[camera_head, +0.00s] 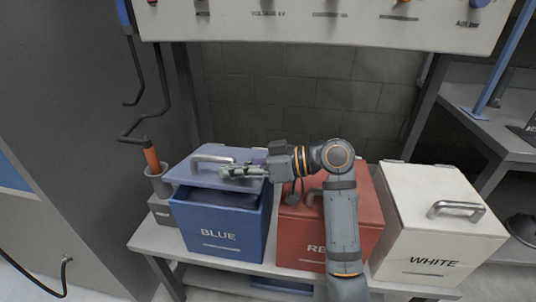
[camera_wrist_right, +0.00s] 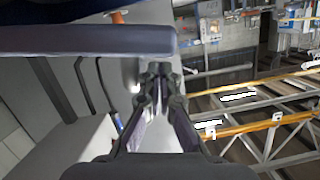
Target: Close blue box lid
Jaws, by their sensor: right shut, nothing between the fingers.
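The blue box (camera_head: 218,228) stands on the bench with its label facing me. Its blue-grey lid (camera_head: 190,175) is raised at the front, and a dark opening shows under it. The lid has a metal handle (camera_head: 212,159) on top. My right gripper (camera_head: 228,172) reaches in from the right across the lid, close to the handle. I cannot tell whether it touches the lid. In the right wrist view the gripper (camera_wrist_right: 158,78) is shut and empty, with the edge of a blue-grey slab, likely the lid (camera_wrist_right: 90,41), at upper left. My left gripper is not in view.
A red box (camera_head: 360,215) stands right of the blue box, partly behind my right arm. A white box (camera_head: 440,215) stands further right. A grey cup with an orange-handled tool (camera_head: 152,160) is at the left. An overhead panel (camera_head: 320,25) hangs above.

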